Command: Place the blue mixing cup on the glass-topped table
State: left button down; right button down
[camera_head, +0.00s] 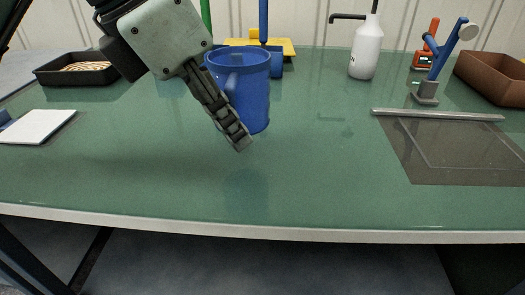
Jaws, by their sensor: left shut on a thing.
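The blue mixing cup (250,88) is a tall blue mug shape with its open top up. It is upright or nearly so, in the middle of the view over the green glass-topped table (310,185). My left gripper (238,140) comes in from the upper left and is shut on the cup at its left side, with a dark finger in front of it. Part of the cup's left side is hidden by the finger. A faint blue reflection lies on the glass below the cup, apart from its base. My right gripper is not in view.
A white pump bottle (366,52) stands at the back. A blue stand (432,75), an orange device (424,58) and a brown tray (492,75) are at right. A dark sheet (450,150) lies front right; a black tray (75,75) sits back left. The front middle is clear.

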pick_arm(q)
jog(key=d+f, duration=0.2)
jog(key=d, duration=0.1)
jog(key=shift+w+d, duration=0.15)
jog(key=shift+d, duration=0.1)
notch_tip(320, 180, down, 3)
jog(key=shift+f, duration=0.55)
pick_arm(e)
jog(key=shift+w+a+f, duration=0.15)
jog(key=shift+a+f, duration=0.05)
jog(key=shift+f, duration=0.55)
pick_arm(q)
jog(key=shift+f, duration=0.1)
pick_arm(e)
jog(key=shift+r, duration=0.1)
pick_arm(q)
jog(key=c, duration=1.9)
grip_release()
jog(key=shift+o, duration=1.4)
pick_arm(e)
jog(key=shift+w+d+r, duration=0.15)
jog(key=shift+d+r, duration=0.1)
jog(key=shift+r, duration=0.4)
